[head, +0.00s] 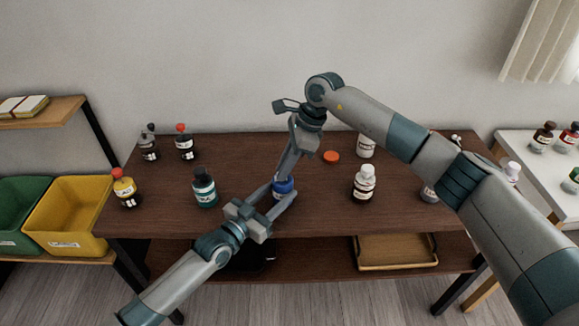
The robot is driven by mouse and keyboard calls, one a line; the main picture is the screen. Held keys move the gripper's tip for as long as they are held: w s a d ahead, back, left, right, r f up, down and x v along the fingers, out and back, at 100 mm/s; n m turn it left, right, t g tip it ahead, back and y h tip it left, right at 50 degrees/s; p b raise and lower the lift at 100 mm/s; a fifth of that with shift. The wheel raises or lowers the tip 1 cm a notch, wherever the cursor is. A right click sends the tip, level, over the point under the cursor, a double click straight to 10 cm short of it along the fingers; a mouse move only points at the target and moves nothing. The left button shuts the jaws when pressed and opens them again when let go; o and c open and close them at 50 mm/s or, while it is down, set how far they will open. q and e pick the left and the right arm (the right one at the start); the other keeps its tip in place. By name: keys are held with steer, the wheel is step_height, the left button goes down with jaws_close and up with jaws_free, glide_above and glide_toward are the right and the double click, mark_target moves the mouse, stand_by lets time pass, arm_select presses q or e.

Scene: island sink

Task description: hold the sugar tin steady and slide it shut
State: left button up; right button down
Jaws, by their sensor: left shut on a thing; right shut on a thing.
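A small blue container (283,190) stands on the brown table near its front middle. It has a pale label too small to read, so I cannot tell for sure that it is the sugar tin. My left gripper (279,199) comes from the front left, its fingers shut on the container's lower part from both sides. My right gripper (286,174) reaches down from above, shut on the top of the same container. The fingers hide much of its top and sides, and I cannot see whether it is open or closed.
A teal bottle (205,190) stands left of the container, a white-capped bottle (364,184) right. A red-orange lid (331,157) lies behind right. More bottles stand around the table (240,152). A yellow bin (68,214) is at left, a wooden tray (397,266) on the lower shelf.

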steer(key=c, duration=1.7)
jaws_free()
steer(key=shift+a, duration=0.1)
steer(key=v, duration=1.2)
steer(key=shift+r, duration=0.1)
steer(key=shift+a, duration=0.1)
arm_select(q)
steer(key=o, duration=1.2)
steer(key=shift+s+a, duration=0.1)
steer(key=shift+s, duration=0.05)
steer(key=v, duration=1.1)
steer(key=shift+s+a, duration=0.25)
steer(key=shift+s, duration=0.05)
